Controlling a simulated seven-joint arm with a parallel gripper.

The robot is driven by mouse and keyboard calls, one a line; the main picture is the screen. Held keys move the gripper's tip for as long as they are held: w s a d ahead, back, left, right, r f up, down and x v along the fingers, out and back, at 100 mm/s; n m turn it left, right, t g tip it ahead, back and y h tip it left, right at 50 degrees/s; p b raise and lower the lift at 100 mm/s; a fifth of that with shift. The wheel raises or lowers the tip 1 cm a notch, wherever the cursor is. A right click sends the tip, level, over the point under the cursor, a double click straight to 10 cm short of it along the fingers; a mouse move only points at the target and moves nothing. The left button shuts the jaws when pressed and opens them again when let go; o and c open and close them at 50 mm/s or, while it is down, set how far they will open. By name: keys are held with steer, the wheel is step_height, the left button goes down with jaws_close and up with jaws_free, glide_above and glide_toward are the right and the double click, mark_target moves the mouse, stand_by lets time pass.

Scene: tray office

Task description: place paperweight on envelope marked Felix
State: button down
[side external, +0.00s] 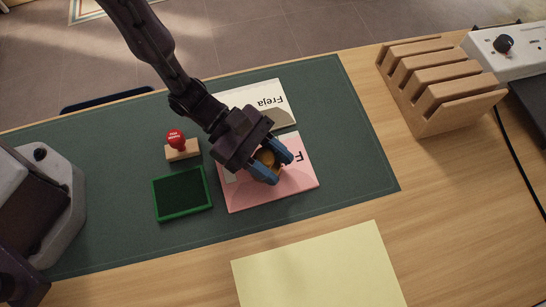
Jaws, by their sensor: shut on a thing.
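My gripper (272,166) has blue fingers and is shut on a round, brass-coloured paperweight (267,158). It is over the pink envelope (243,196), whose label starts with "F"; the rest of that name is hidden behind the gripper. I cannot tell whether the paperweight touches the envelope. A white envelope marked "Freja" (283,93) lies just behind the pink one, partly covered by my arm.
A red-knobbed stamp (181,151) and a green tray (183,215) are on the dark green mat (350,150), left of the envelopes. A wooden slotted rack (455,110) stands at the right. A yellow sheet (320,273) lies in front.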

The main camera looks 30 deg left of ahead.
steer(key=shift+f, duration=0.1)
steer(key=c, duration=0.8)
jaws_free()
steer(key=shift+o, duration=0.2)
steer(key=shift+a+r, duration=0.15)
steer(key=shift+r, duration=0.05)
steer(key=v, duration=1.1)
steer(key=shift+a+r, duration=0.1)
steer(key=shift+a, duration=0.3)
